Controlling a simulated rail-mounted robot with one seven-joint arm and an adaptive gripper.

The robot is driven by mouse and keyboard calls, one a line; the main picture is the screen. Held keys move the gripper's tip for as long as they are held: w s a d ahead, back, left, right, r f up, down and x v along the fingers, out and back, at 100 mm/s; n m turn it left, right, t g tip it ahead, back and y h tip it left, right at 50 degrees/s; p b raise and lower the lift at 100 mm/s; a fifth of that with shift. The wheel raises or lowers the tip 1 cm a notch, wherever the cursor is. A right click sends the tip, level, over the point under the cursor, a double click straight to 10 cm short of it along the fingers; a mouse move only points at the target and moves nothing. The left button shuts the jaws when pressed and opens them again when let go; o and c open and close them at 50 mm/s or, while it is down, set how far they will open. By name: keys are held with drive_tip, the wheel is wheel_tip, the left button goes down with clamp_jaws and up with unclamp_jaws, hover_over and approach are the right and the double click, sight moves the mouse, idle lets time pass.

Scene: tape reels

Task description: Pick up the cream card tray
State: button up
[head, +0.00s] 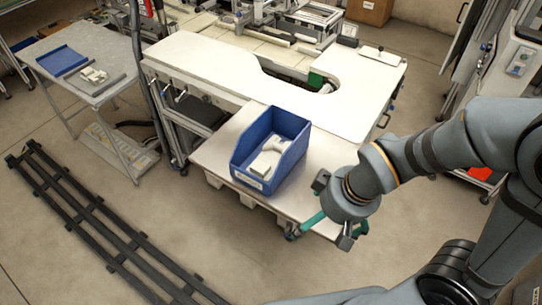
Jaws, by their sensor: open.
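A blue open-topped bin (296,127) stands on the near low table. Pale cream pieces (268,158) lie inside it, one flat and blocky, another with a narrow waist. Other small cream pieces (93,75) lie on a grey sheet on the left table. I cannot tell for sure which cream thing is the card tray. My gripper (334,230), with teal fingers, is at the near right edge of the low table, to the right of and nearer than the bin, apart from it. It is open. My wrist hides part of the table there.
The low table (214,154) has bare surface left of the bin. A higher white worktop (205,65) with a curved cutout stands behind it. A clipboard (379,54) lies at its right. A blue tray (62,60) is on the left table. Black rails (95,225) lie on the floor.

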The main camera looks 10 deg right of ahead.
drive_tip(key=shift+c, duration=1.4)
drive_tip(key=c, duration=0.7)
drive_tip(key=shift+o, duration=0.2)
drive_tip(key=shift+w, duration=0.1)
